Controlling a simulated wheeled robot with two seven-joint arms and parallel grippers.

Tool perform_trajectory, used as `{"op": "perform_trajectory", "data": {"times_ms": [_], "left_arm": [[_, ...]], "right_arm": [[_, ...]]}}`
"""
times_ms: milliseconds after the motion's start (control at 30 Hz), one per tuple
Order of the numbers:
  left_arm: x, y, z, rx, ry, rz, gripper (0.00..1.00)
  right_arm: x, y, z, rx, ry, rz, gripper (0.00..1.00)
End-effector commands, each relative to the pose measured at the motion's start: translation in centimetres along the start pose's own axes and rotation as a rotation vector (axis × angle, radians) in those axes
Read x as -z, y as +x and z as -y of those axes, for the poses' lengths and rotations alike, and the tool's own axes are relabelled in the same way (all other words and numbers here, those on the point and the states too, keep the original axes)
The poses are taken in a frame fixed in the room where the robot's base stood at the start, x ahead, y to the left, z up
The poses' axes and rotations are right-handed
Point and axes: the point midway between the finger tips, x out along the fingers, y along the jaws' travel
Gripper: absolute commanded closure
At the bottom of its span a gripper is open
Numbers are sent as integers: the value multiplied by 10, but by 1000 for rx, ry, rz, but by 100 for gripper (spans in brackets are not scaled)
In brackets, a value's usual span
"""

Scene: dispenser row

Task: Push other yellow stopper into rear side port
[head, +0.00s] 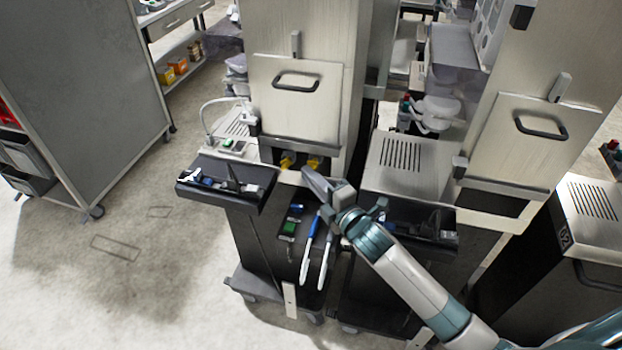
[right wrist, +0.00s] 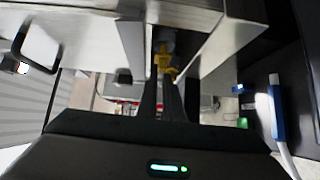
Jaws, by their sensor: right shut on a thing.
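Two yellow pieces show under the front of the middle dispenser in the head view: a left yellow stopper (head: 287,160) and a right yellow stopper (head: 313,163). My right gripper (head: 308,174) reaches in from the lower right, its tips just below them. In the right wrist view, the dark fingers (right wrist: 167,82) are closed together on a yellow stopper (right wrist: 164,58), with a grey round part right behind it. Which of the two stoppers this is I cannot tell for sure. The rear side port is not clearly visible. My left gripper is out of view.
The dispenser (head: 300,95) has metal walls close around the fingers. A dark tray (head: 225,183) juts out at left, another dark tray (head: 430,222) at right. Blue-and-white handled tools (head: 310,240) hang below. Open floor (head: 110,230) lies at left.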

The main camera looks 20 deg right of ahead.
Motion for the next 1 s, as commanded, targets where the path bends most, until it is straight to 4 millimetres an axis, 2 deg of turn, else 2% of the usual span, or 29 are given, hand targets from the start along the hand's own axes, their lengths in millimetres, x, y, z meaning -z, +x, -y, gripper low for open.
{"op": "perform_trajectory", "data": {"times_ms": [733, 800, 833, 1000], "left_arm": [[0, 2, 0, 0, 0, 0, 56], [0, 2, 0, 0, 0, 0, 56], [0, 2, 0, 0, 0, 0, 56], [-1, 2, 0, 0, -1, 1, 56]], "right_arm": [[-12, 10, 0, -1, -1, 0, 100], [-12, 10, 0, 0, 0, 0, 79], [-12, 10, 0, 0, 0, 0, 72], [-12, 10, 0, 0, 0, 0, 71]]}}
